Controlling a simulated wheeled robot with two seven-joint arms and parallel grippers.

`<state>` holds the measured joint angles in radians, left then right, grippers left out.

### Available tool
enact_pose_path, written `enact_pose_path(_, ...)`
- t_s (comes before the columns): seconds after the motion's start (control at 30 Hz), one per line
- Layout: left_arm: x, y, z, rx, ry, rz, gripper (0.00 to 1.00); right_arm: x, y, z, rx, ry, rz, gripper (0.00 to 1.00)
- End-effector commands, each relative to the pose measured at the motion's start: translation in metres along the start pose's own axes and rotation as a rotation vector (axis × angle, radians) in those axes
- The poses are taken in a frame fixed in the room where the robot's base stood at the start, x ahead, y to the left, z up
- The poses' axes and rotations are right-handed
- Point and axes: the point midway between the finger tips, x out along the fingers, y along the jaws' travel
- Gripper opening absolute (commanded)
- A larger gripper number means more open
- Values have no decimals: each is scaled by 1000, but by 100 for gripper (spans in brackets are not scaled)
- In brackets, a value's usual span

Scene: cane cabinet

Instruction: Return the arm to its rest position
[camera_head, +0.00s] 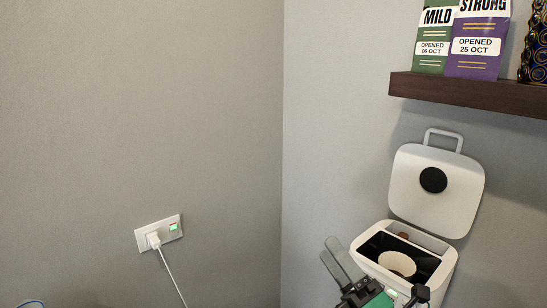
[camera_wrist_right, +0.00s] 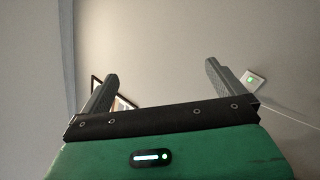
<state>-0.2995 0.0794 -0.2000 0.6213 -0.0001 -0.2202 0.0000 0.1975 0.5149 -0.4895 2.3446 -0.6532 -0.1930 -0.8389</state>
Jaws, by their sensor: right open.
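My right gripper (camera_head: 372,278) is at the bottom edge of the head view, in front of a white coffee machine. In the right wrist view my right gripper (camera_wrist_right: 160,72) is open, its two grey fingers wide apart with nothing between them. The white machine (camera_head: 437,272) has its lid (camera_head: 410,206) raised against the wall. A pale round filter (camera_head: 397,264) sits inside its dark opening. The gripper overlaps the machine's lower left part in the picture; I cannot tell whether they touch. My left gripper is not in view.
A dark shelf (camera_head: 470,95) on the right wall holds a green bag (camera_head: 434,55), a purple bag (camera_head: 476,62) and a patterned dark vessel (camera_head: 537,45). A wall socket (camera_head: 173,228) with a white plug (camera_head: 154,240) and cord is at left. The wall between is clear.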

Motion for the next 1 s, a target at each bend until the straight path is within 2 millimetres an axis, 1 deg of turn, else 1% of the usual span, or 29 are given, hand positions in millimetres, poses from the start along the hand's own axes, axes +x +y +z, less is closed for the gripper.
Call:
enact_pose_path(0.03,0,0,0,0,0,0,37,-12,-20,6,128,-80,-92,100)
enact_pose_path(0.07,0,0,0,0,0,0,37,-20,-33,10,206,-130,-148,100)
enact_pose_path(0.1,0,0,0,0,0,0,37,-33,-50,15,307,-199,-224,100)
enact_pose_path(0.17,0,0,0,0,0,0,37,-55,-76,19,458,-305,-336,100)
enact_pose_path(0.2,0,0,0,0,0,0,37,-73,-93,18,556,-378,-411,100)
enact_pose_path(0.23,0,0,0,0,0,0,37,-87,-105,18,628,-435,-468,100)
enact_pose_path(0.27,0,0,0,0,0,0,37,-102,-117,16,698,-492,-526,100)
enact_pose_path(0.3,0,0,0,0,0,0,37,-124,-132,11,789,-571,-601,100)
enact_pose_path(0.37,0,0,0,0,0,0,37,-159,-152,2,920,-693,-713,100)
enact_pose_path(0.4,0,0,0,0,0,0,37,-184,-162,-7,1002,-778,-788,100)
enact_pose_path(0.43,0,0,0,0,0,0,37,-202,-169,-14,1059,-840,-842,100)
enact_pose_path(0.47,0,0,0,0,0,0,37,-220,-174,-21,1112,-900,-895,100)
enact_pose_path(0.5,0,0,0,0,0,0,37,-242,-179,-31,1174,-977,-958,100)
enact_pose_path(0.6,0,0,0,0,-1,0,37,-291,-183,-55,1295,-1152,-1097,100)
enact_pose_path(0.7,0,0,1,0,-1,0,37,-331,-180,-76,1380,-1301,-1212,100)
enact_pose_path(0.77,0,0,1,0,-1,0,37,-352,-176,-88,1419,-1384,-1274,100)
enact_pose_path(0.8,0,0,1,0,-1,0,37,-366,-173,-96,1441,-1439,-1312,100)
enact_pose_path(0.87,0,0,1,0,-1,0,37,-384,-166,-108,1472,-1517,-1370,100)
enact_pose_path(0.9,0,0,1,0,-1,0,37,-396,-162,-115,1488,-1570,-1407,100)
enact_pose_path(0.97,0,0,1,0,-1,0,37,-413,-156,-126,1506,-1642,-1460,100)
enact_pose_path(1.0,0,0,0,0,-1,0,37,-412,-170,-127,1500,-1631,-1455,100)
